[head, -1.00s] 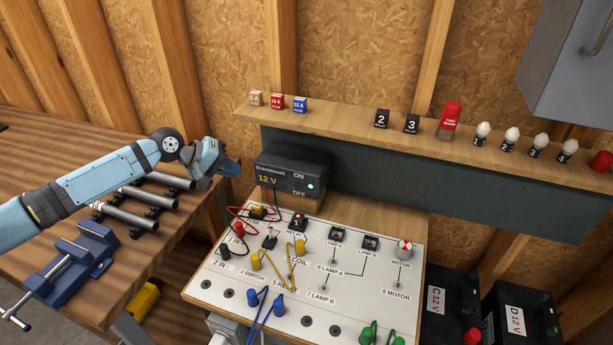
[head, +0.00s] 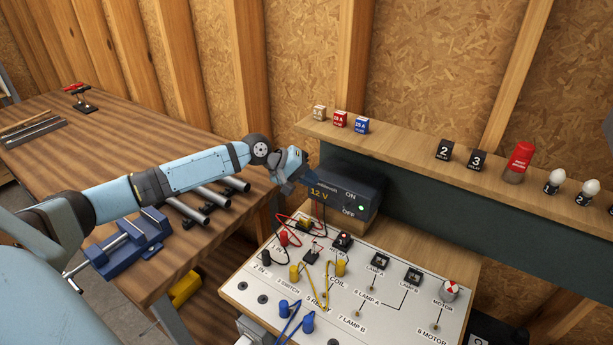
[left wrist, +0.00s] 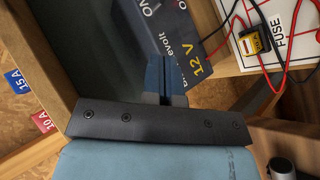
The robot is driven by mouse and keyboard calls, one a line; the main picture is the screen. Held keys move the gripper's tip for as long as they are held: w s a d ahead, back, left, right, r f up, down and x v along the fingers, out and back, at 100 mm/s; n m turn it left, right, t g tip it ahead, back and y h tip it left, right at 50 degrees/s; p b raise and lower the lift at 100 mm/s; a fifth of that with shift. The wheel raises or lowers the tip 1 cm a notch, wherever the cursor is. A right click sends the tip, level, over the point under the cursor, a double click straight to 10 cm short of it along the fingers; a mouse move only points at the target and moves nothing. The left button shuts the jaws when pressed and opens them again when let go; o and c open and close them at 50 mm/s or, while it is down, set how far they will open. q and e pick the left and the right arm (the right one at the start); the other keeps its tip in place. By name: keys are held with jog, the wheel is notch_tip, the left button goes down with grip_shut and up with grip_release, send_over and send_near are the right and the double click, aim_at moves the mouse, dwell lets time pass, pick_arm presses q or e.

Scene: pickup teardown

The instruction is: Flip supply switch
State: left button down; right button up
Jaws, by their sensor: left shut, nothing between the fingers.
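The supply (head: 345,185) is a dark box marked 12 V, ON and OFF, at the back left of the white board. A green light (head: 361,208) glows at its right side. The switch itself is too small to make out. My left gripper (head: 309,182) is at the upper left end of the supply and covers part of its lettering. In the left wrist view its fingers (left wrist: 165,80) are shut and empty, over the supply front (left wrist: 185,50) beside the 12 V mark. I cannot tell whether they touch it. My right gripper is not in view.
The white board (head: 390,315) holds wires, plugs and a relay below the supply. A wooden shelf (head: 410,142) with fuses, relays and a red-capped part runs behind. A blue vise (head: 125,245) and metal tubes (head: 210,195) lie on the left bench.

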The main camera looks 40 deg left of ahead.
aim_at(347, 205)
pick_arm(q)
jog(key=x, duration=0.6)
jog(key=shift+r+p, duration=0.15)
jog(key=shift+p, duration=0.2)
jog(key=d+f, duration=0.1)
jog(key=d+f+p, duration=0.1)
jog(key=d, duration=0.1)
jog(key=shift+s+d+f, duration=0.15)
jog(key=shift+s+f, duration=0.05)
jog(key=shift+s, duration=0.15)
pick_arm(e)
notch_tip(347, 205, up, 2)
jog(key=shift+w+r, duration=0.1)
pick_arm(q)
jog(key=shift+f, duration=0.1)
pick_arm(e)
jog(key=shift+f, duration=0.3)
